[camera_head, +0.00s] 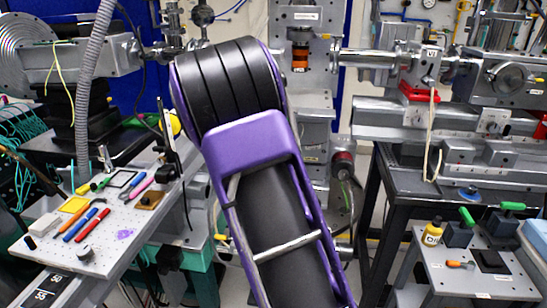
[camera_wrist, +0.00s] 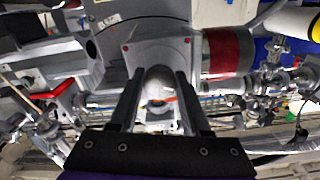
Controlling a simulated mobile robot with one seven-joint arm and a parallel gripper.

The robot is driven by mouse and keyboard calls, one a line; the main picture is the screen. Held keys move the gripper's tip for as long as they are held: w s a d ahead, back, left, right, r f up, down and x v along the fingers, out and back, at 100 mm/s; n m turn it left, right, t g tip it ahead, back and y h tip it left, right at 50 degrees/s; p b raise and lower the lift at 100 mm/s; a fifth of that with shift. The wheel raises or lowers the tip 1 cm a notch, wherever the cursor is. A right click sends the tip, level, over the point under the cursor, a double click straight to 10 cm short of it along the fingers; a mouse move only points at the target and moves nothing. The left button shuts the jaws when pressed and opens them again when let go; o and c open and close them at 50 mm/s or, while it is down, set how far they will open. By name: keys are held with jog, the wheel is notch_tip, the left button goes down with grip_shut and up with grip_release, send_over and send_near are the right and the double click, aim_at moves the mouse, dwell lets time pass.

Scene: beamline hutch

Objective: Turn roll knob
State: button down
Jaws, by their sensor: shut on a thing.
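In the wrist view my gripper (camera_wrist: 159,76) has its two dark fingers on either side of a rounded silver knob (camera_wrist: 158,88), which I take to be the roll knob. The fingers are shut on it. The knob sits in front of a grey metal housing (camera_wrist: 158,42) with small red dots. Any mark showing the knob's angle is not clear. In the head view my arm blocks the middle, and the gripper and knob are hidden behind it.
A red-banded cylinder (camera_wrist: 228,52) adjoins the housing. In the head view a perforated tool board (camera_head: 125,222) with several hand tools is at left.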

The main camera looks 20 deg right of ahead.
dwell(0.3)
jog(key=shift+c, duration=1.9)
grip_release()
